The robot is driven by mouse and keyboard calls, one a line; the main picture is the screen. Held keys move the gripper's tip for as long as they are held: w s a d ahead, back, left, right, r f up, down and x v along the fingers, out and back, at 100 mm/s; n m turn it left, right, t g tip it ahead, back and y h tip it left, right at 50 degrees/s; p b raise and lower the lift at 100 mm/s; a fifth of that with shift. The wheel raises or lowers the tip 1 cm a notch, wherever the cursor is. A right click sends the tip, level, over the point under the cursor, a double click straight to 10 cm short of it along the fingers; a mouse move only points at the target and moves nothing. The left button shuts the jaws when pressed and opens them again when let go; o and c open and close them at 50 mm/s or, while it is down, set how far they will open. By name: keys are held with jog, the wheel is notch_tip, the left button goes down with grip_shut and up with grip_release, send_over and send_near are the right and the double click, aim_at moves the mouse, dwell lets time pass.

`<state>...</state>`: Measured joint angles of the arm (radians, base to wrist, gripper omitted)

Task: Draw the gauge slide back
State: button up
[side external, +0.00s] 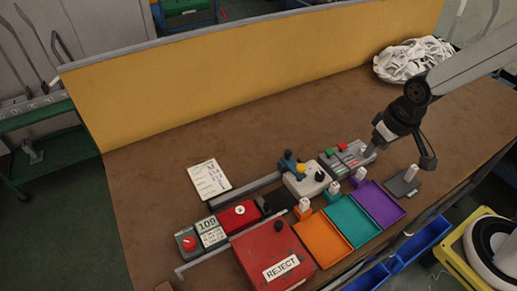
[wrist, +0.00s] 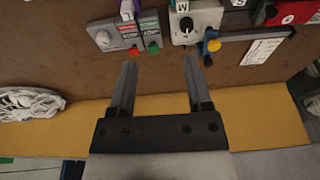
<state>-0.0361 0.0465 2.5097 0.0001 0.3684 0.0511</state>
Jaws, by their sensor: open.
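No part reads clearly as a gauge slide. Candidates are a dark block (side external: 276,201) at the end of a rail, right of a red dial unit (side external: 240,211), and a white box (side external: 305,182) with a blue-and-yellow lever (side external: 290,164) and black knob. The white box also shows at the top of the wrist view (wrist: 196,20), with the lever (wrist: 212,46) below it.
Orange (side external: 318,239), teal (side external: 351,221) and purple (side external: 380,204) trays line the front edge. A red REJECT box (side external: 266,250) stands to their left. A pile of white socks (side external: 413,60) lies at the back right by the yellow wall (side external: 250,58).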

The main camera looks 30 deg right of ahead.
jog(key=w+a+f+m+g, duration=0.1)
jog(key=w+a+f, duration=0.2)
jog(key=w+a, duration=0.6)
jog(key=m+g, duration=0.1)
send_over(267, 204)
notch_tip(267, 204, down, 6)
jog(key=shift+a+r, duration=0.1)
jog(key=shift+r, duration=0.1)
jog(key=shift+f, duration=3.85)
grip_shut()
